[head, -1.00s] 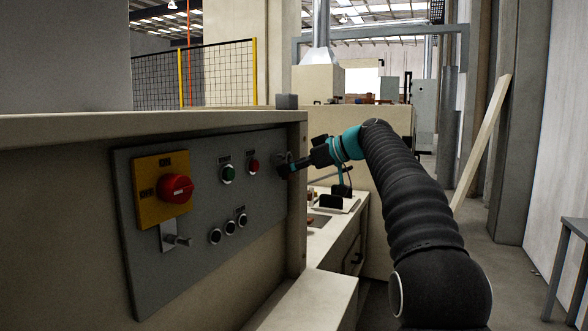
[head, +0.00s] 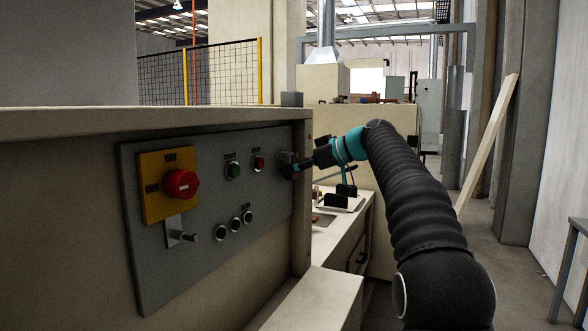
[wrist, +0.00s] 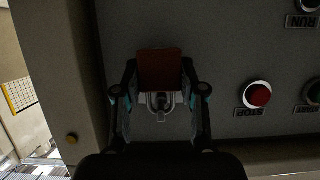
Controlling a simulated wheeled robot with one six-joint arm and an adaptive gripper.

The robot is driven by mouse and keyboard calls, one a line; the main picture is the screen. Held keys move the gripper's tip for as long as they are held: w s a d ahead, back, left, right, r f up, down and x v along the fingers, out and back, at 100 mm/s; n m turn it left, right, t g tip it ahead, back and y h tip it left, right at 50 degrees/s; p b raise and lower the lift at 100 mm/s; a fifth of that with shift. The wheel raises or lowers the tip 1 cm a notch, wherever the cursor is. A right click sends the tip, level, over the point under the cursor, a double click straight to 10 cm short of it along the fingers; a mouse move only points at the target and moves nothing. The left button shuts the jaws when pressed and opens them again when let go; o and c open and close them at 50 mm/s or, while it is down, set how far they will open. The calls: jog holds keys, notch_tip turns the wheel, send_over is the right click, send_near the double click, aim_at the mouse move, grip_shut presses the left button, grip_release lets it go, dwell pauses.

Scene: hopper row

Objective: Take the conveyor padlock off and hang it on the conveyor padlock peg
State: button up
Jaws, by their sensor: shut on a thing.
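My gripper (wrist: 160,90) is shut on a padlock with a dull red-brown body (wrist: 160,65), which sits between its two fingers. The padlock's pale shackle (wrist: 158,101) lies against a small light fitting on the grey panel; I cannot tell whether it is still around the fitting. In the head view my gripper (head: 290,166) is at the panel's right end, beside the red stop button, and the padlock is mostly hidden. A grey bracket with a short peg (head: 188,237) sticks out below the red switch; nothing hangs on it.
The grey panel (head: 150,270) carries a red rotary switch (head: 180,184) on a yellow plate, a green button (head: 233,171), a red button (head: 259,164) and several small black buttons. The cabinet's edge post stands right of my gripper. A lower bench (head: 350,225) lies beyond.

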dwell(0.4)
jog(key=o, duration=1.3)
jog(key=shift+c, duration=0.2)
jog(key=v, duration=1.2)
